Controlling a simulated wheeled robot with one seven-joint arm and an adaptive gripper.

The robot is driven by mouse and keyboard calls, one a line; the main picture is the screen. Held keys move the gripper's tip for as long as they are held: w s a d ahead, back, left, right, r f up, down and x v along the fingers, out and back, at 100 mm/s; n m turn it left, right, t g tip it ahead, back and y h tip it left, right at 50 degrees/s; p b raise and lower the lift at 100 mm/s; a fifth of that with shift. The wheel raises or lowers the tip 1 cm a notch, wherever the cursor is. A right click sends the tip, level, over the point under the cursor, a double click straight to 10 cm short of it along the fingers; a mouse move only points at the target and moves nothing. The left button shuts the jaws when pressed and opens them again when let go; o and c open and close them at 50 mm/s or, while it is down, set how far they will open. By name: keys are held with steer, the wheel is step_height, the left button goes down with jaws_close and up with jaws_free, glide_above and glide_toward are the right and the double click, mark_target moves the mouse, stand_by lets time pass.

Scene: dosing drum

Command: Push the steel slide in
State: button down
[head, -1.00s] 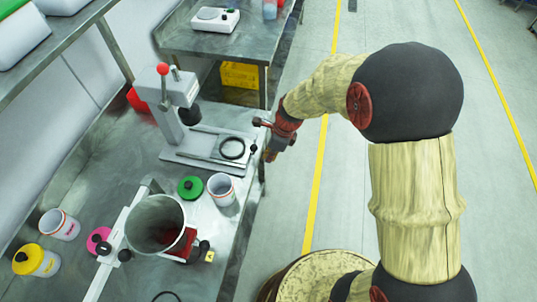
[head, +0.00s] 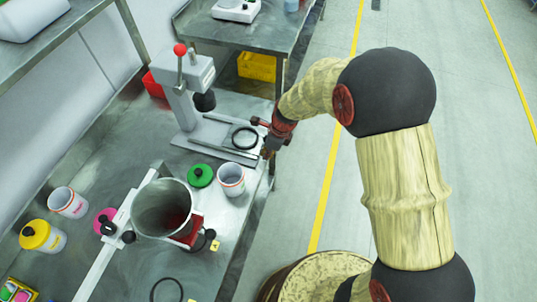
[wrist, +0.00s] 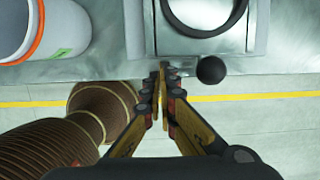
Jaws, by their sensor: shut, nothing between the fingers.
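The steel slide (wrist: 142,36) is a bright metal plate bearing a black ring (head: 245,137), low at the front of the grey press (head: 186,98). In the wrist view the ring (wrist: 205,14) shows at the top, with a round black knob (wrist: 211,70) at the slide's front edge. My gripper (wrist: 162,71) is shut and empty. Its fingertips are at the slide's front edge, just left of the knob; I cannot tell if they touch. In the head view my gripper (head: 267,151) is at the bench edge, and its tips are partly hidden.
A white cup (head: 231,181) and a green lid (head: 200,176) stand close to the press. A steel drum (head: 162,208) is nearer on the bench (head: 120,125). The floor right of the bench is open.

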mark_target(230, 148)
steer(key=w+a+p, duration=0.1)
steer(key=a+p, duration=0.1)
steer(key=a, duration=0.2)
steer(key=w+a+p, duration=0.2)
steer(key=a+p, duration=0.1)
steer(key=a, duration=0.1)
steer(key=w+a+p, duration=0.1)
steer(key=a+p, duration=0.1)
steer(key=a, duration=0.2)
steer(key=shift+w+a+r, duration=0.1)
steer(key=shift+w+a, duration=0.25)
steer(key=shift+a, duration=0.35)
steer(key=shift+f, duration=0.2)
steer(key=shift+d, duration=0.15)
